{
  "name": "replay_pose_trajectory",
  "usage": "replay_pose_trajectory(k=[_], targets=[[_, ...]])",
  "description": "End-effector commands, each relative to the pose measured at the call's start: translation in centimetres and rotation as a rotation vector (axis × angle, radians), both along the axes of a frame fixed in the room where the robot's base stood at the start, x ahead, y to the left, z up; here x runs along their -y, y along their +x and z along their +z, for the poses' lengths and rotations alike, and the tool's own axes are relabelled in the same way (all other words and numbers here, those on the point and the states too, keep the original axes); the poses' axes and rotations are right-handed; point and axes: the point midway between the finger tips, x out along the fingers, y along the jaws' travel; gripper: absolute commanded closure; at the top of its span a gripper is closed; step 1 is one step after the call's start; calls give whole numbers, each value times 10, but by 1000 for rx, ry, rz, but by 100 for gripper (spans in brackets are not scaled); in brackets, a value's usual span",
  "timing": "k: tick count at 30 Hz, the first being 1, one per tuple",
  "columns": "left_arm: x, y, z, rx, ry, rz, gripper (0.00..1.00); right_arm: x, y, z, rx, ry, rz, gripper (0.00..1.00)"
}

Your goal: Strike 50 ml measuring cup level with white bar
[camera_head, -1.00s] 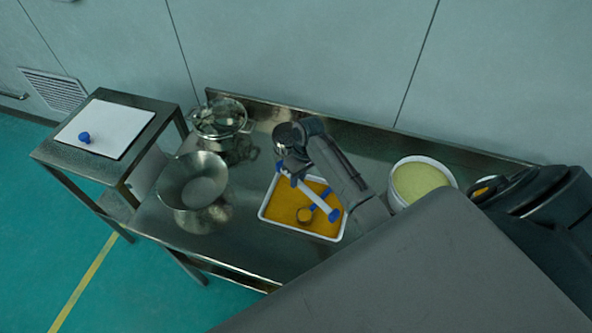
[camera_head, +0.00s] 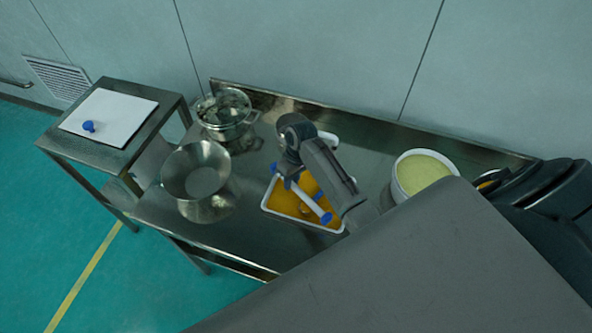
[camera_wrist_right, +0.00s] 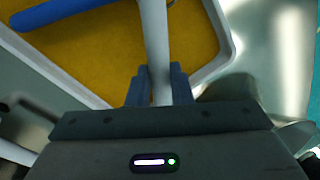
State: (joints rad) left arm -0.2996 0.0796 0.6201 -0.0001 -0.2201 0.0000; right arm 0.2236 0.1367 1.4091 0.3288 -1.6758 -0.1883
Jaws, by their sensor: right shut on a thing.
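The bar slants over the white tray (camera_head: 264,208) of orange-yellow powder. Whether the bar touches the cup I cannot tell. My left gripper is not in view.
A white bucket of pale powder (camera_head: 421,172) stands at right. A side table carries a white board (camera_head: 110,115) and a blue knob-like item (camera_head: 89,126).

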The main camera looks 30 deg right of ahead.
Motion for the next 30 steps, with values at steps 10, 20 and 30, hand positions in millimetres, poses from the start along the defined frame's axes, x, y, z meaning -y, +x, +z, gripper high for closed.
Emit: replay_pose_trajectory(k=[10,20,30], targets=[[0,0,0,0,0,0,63,-21,-4,0,0,0,1,99],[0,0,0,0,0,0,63,-27,-5,10,2,-2,1,99],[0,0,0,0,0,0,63,-21,-4,29,1,-1,0,99]])
